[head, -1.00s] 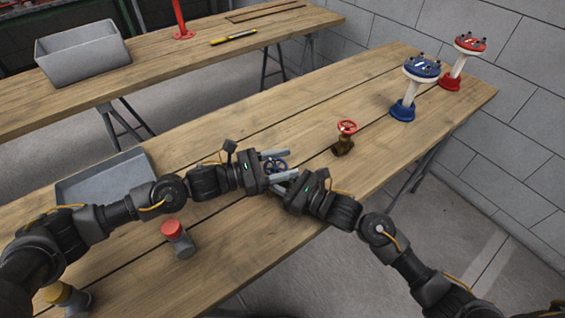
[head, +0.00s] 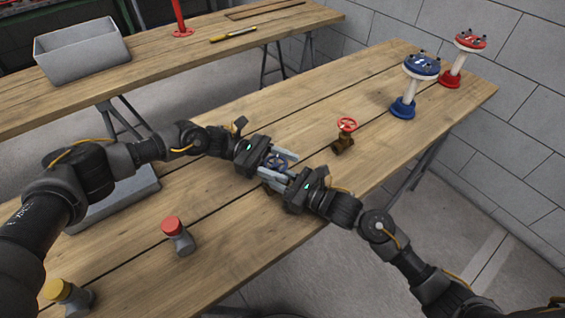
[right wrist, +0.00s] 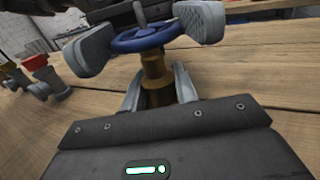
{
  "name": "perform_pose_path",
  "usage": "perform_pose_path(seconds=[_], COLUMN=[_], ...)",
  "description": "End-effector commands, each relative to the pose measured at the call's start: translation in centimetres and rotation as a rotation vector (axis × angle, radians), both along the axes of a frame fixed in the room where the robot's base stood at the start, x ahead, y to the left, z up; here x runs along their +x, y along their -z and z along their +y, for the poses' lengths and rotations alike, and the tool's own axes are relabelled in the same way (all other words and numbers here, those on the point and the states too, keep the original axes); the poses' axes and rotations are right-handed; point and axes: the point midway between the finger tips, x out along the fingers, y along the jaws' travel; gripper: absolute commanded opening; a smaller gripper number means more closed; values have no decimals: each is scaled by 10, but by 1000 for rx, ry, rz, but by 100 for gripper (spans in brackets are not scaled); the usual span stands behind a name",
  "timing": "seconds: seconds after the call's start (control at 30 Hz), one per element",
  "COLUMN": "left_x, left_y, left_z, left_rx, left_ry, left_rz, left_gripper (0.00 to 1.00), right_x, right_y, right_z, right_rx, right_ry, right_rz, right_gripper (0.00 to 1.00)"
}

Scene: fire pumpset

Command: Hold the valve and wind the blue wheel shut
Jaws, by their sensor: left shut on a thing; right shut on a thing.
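The valve has a blue wheel (head: 277,160) on a brass body (right wrist: 155,72) and stands upright on the near bench; the grippers largely cover it in the head view. My left gripper (head: 280,163) is shut on the blue wheel (right wrist: 146,38), its two grey fingers on opposite sides of the rim in the right wrist view. My right gripper (right wrist: 158,88) is shut on the brass body below the wheel, one finger on each side. It comes in from the lower right in the head view.
A brass valve with a red wheel (head: 345,134) stands to the right. Blue (head: 404,105) and red (head: 450,79) pedestals stand at the far right end. A red-capped fitting (head: 178,236), a yellow-capped one (head: 66,295) and a grey tray (head: 115,207) are at left.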

Motion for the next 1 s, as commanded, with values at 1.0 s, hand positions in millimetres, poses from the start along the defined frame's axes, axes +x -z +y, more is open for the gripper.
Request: perform_pose_path(seconds=[1.0], left_x=[-8], left_y=[0], left_z=[7], left_rx=[-1], left_ry=[639], left_rz=[-1], left_gripper=[31], right_x=[-2], right_y=[0], right_z=[2], right_rx=[1], right_ry=[-6], right_rz=[0], right_gripper=[0])
